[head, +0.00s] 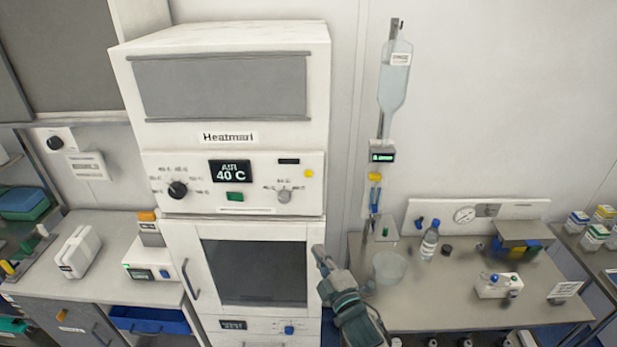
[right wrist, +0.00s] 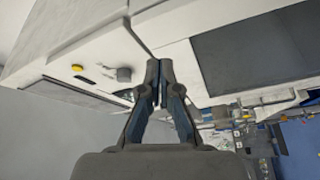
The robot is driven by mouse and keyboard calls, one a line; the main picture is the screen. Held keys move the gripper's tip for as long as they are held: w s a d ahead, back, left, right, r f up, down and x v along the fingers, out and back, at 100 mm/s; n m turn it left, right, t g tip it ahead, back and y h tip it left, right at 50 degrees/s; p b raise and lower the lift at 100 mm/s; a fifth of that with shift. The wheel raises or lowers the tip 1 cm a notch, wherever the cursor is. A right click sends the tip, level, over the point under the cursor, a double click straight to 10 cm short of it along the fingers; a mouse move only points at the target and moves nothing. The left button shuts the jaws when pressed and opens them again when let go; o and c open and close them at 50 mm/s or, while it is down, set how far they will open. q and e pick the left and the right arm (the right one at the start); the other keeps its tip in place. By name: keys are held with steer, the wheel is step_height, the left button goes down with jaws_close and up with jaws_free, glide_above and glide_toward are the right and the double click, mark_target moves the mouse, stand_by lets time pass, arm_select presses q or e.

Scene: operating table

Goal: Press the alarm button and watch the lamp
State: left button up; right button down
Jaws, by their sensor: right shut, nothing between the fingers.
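I cannot tell for certain which part is the alarm button or the lamp. A round yellow button or light (head: 308,173) sits at the right end of the white warming cabinet's control panel; it also shows in the right wrist view (right wrist: 77,68). My right gripper (head: 319,252) is shut and empty, below the yellow part, by the right edge of the cabinet door. Its closed fingertips (right wrist: 160,68) show near the panel in the right wrist view. My left gripper is out of view.
A small box with an orange top (head: 147,216) stands left of the cabinet (head: 220,36). Right of my gripper, a steel table (head: 440,310) holds a clear beaker (head: 389,267), a bottle (head: 429,240) and a white button box (head: 498,285). An infusion bag (head: 394,75) hangs on a pole.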

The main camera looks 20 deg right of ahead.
mark_target(308, 174)
steer(key=s+a+r+n+t+y, duration=0.2)
steer(key=r+n+y, duration=0.15)
steer(key=r, duration=0.55)
steer(key=s+a+r+n+t+y, duration=0.1)
steer(key=a+r+n+t+y, duration=0.2)
steer(key=r, duration=0.5)
steer(key=shift+n+g+h, duration=0.5)
steer(key=shift+n+h, duration=0.05)
steer(key=shift+h, duration=0.4)
steer(key=shift+w+d+r+b, duration=0.15)
steer(key=shift+w+d, duration=0.5)
steer(key=shift+w, duration=0.75)
steer(key=shift+w+d+f+b, duration=0.15)
steer(key=shift+w+d, duration=0.55)
steer(key=shift+w, duration=0.7)
steer(key=shift+w+d+r+b, duration=0.15)
steer(key=shift+w+d, duration=0.5)
steer(key=shift+w, duration=0.75)
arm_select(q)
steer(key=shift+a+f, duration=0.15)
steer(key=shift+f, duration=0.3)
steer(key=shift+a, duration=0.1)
arm_select(e)
steer(key=shift+a, duration=0.2)
steer(key=shift+d, duration=0.1)
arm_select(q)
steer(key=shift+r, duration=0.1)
arm_select(e)
steer(key=shift+w, duration=0.15)
